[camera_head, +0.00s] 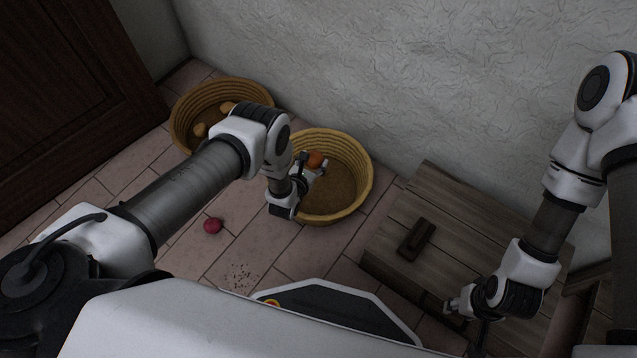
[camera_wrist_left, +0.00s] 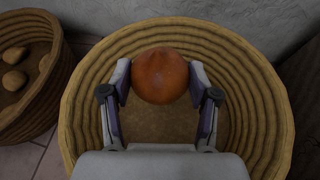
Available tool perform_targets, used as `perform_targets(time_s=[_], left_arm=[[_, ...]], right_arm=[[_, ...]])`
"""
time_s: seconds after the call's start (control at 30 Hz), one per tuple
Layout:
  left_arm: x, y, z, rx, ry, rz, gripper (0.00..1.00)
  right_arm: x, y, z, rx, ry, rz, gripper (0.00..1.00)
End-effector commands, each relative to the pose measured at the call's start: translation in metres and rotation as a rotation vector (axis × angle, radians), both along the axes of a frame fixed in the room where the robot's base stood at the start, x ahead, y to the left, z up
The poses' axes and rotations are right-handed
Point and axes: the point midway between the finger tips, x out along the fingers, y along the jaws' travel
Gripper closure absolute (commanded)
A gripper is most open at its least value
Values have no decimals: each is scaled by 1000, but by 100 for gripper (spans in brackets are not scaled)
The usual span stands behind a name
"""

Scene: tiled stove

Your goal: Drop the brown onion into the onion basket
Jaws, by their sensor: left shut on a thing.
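The brown onion (camera_head: 315,160) is orange-brown and round. My left gripper (camera_head: 312,168) is shut on it, over the right-hand wicker basket (camera_head: 362,180). In the left wrist view the onion (camera_wrist_left: 160,76) sits between the two fingertips (camera_wrist_left: 160,80), with the basket rim (camera_wrist_left: 70,110) around it. The basket's visible floor is bare; part of it is hidden by the gripper and onion. My right gripper (camera_head: 458,306) is at the lower right, above the wooden crate; its fingers are too small to judge.
A second wicker basket (camera_head: 182,118) with several potato-like items (camera_head: 200,130) stands at the left; it also shows in the left wrist view (camera_wrist_left: 58,75). A wooden crate (camera_head: 450,215) carries a dark brown block (camera_head: 416,239). The wall is behind.

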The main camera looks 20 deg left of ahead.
Motion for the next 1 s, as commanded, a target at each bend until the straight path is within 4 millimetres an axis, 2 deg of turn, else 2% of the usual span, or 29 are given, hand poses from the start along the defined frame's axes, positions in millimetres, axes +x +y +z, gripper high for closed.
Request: perform_targets(time_s=[0.33,0.47,0.7,0.73,0.8,1.0], left_arm=[[0,1,-52,1,1,0,77],[1,1,-58,1,1,0,77],[1,1,-56,1,2,0,77],[1,1,-56,1,2,0,29],[1,1,-56,1,2,0,10],[0,1,-56,1,2,0,10]], right_arm=[[0,0,-53,0,0,0,60],[0,0,-59,0,1,0,60],[0,0,-57,0,0,0,60],[0,0,-57,0,0,0,60],[0,0,-57,0,0,0,60],[0,0,-57,0,0,0,60]])
